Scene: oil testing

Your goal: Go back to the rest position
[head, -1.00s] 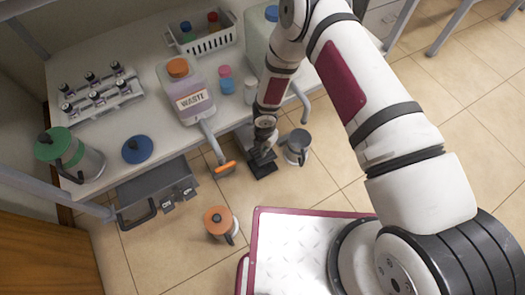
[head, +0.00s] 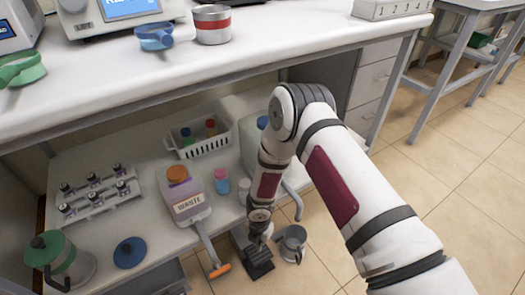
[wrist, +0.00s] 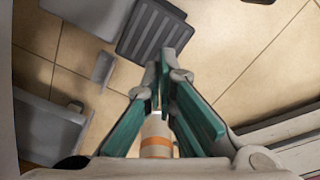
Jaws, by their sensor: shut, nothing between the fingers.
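My gripper (wrist: 163,72) is shut and empty. In the wrist view its teal-padded fingers meet at the tips, above the tiled floor. In the head view the gripper (head: 262,240) hangs low at the end of my bent arm, in front of the lower shelf, and its fingers are hard to make out there. A dark grey ridged block (head: 257,263) shows just below it, and also in the wrist view (wrist: 150,30) beyond the fingertips. I cannot tell whether they touch.
A waste container (head: 187,203) with an orange cap stands on the lower shelf, beside a white basket (head: 201,140) and a vial rack (head: 92,197). The worktop (head: 280,30) is above. Open floor (head: 465,150) lies right.

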